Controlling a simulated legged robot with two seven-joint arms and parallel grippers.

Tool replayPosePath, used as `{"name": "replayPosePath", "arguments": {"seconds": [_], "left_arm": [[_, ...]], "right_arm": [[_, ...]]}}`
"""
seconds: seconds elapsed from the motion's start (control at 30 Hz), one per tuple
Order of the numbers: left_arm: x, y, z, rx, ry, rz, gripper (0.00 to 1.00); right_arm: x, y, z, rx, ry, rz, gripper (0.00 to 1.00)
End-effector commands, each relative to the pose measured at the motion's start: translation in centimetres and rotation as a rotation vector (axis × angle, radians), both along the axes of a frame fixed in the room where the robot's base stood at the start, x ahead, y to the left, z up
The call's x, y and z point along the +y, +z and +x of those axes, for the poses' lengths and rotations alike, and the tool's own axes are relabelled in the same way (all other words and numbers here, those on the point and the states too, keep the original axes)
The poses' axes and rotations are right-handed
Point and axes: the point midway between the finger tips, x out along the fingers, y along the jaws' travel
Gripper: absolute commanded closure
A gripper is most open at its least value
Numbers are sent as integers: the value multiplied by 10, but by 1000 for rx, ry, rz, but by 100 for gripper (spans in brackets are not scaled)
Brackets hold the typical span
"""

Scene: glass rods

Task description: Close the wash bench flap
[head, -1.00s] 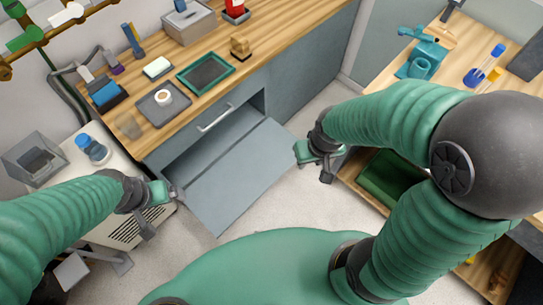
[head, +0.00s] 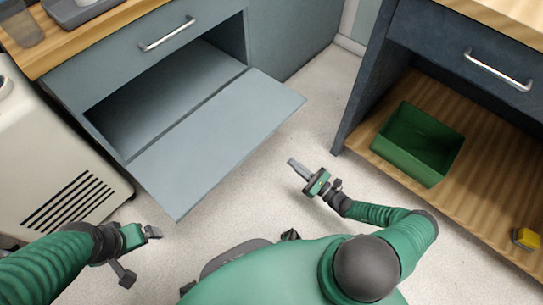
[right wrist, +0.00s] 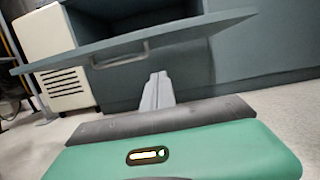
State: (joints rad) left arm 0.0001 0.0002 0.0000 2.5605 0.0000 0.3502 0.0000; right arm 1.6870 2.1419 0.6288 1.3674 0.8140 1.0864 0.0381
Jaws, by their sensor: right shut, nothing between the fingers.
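The wash bench flap (head: 215,145) is a flat grey-blue panel, folded down and open. It sticks out from the bench front below a drawer, and the dark compartment (head: 165,105) behind it is exposed. In the right wrist view the flap (right wrist: 190,38) shows nearly edge-on, with a handle (right wrist: 118,61) on its underside. My right gripper (head: 292,162) is shut and empty, low over the floor, right of the flap's outer edge and apart from it. Its fingers (right wrist: 157,88) also show in the right wrist view. My left gripper (head: 155,232) is left of the flap's near corner, apart from it; its finger gap is unclear.
A drawer with a silver handle (head: 167,33) is above the compartment. A cream vented unit (head: 65,160) stands at left. At right, a dark bench has a wooden lower shelf (head: 480,190) holding a green bin (head: 420,143) and a yellow object (head: 526,238). Pale floor (head: 260,190) is clear between.

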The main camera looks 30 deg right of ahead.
Motion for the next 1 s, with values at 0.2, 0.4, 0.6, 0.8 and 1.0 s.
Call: {"name": "replayPosePath", "arguments": {"seconds": [0.2,0.4,0.6,0.8,1.0], "left_arm": [[0,-9,1,-2,0,0,5],[0,-28,0,-1,0,0,5],[0,-49,0,-1,0,0,5],[0,-56,0,-1,0,0,5],[0,-57,0,-1,0,0,5]], "right_arm": [[-1,-2,14,-10,-37,24,100],[14,4,51,-11,-32,24,100],[29,12,92,-9,-30,23,100],[28,46,93,-8,-33,21,100],[29,57,93,-6,-32,21,100]]}}
